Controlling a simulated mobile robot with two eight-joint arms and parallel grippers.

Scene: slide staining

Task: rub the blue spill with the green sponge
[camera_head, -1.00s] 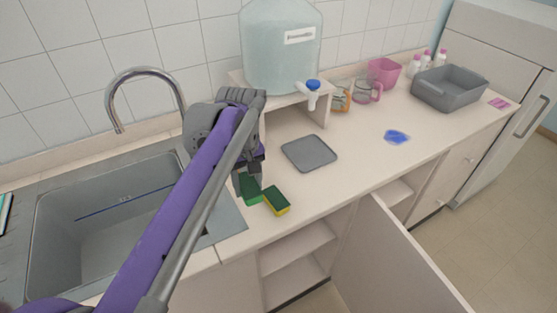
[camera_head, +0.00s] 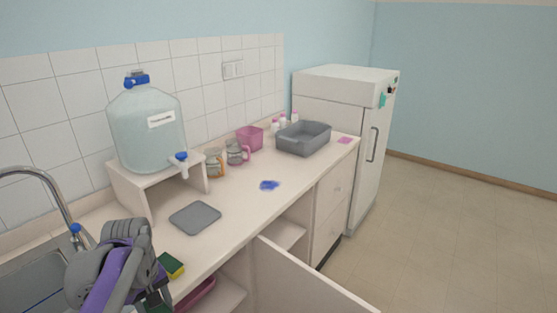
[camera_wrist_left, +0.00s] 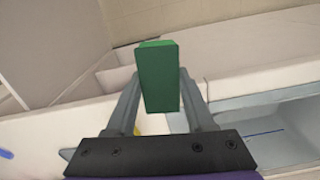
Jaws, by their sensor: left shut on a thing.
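The green sponge (camera_wrist_left: 158,77) is a plain green block between the two fingers of my left gripper (camera_wrist_left: 160,90), which is shut on it. In the head view my left gripper (camera_head: 155,298) is at the bottom left, with only a dark green part of the sponge showing below it. The blue spill (camera_head: 270,185) is a small irregular patch on the bare counter, well to the right of and beyond the gripper. It also shows at the left edge of the wrist view (camera_wrist_left: 6,153). My right gripper is out of view.
A yellow-and-green sponge (camera_head: 171,265) lies on the counter (camera_head: 235,215) beside my left gripper. A grey board (camera_head: 195,217) lies between there and the spill. Glass mugs (camera_head: 236,153) and a grey basin (camera_head: 303,138) stand behind. A cupboard door (camera_head: 310,285) hangs open in front.

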